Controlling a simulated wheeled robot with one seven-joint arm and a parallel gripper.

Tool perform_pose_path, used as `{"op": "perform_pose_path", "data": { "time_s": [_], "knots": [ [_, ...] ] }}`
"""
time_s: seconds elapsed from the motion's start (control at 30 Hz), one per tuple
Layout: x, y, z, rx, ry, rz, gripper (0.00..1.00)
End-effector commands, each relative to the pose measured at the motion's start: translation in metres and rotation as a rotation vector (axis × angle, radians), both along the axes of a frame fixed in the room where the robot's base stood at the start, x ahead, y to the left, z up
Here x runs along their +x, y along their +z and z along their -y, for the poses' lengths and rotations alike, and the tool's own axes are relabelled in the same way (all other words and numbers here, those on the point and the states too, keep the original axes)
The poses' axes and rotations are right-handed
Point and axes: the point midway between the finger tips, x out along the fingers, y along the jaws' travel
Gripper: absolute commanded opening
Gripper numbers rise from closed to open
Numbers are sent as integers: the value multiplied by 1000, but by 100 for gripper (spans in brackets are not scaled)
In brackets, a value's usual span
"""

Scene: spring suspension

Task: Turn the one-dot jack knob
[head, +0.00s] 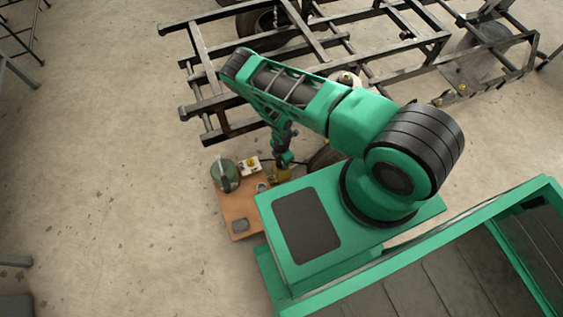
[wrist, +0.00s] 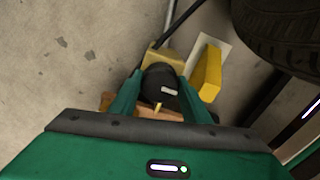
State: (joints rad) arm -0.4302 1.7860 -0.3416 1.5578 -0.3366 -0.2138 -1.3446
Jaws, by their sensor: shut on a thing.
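A black knob (wrist: 158,80) with a pale mark on its face sits between my two green fingers in the wrist view. My gripper (wrist: 160,92) is shut on this knob, one finger on each side. I cannot make out a dot on it. A small brass-coloured pin (wrist: 158,107) shows just in front of it. A tan-yellow body (wrist: 166,59) is behind the knob. In the head view my gripper (head: 283,161) points down over a yellow part (head: 282,174) at the edge of a wooden board; the knob is hidden there.
The wooden board (head: 238,208) carries a green round device (head: 224,176) and a white box with a yellow top (head: 250,166). A yellow block (wrist: 208,73) and a tyre (wrist: 285,35) are right of the knob. A steel frame (head: 205,62) stands behind. Open floor lies left.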

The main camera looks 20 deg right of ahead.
Motion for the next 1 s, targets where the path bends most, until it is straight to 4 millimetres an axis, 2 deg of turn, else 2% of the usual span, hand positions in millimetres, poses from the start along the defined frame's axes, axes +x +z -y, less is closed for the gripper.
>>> {"op": "perform_pose_path", "data": {
  "time_s": [0.3,0.33,0.4,0.77,0.87,1.0],
  "knots": [
    [3,0,1,-2,5,6,21],
    [3,0,1,-2,5,6,48],
    [3,0,1,-2,5,6,62],
    [2,3,0,-2,2,2,62],
    [2,12,0,0,3,3,62],
    [2,34,0,0,2,3,62]
  ]
}}
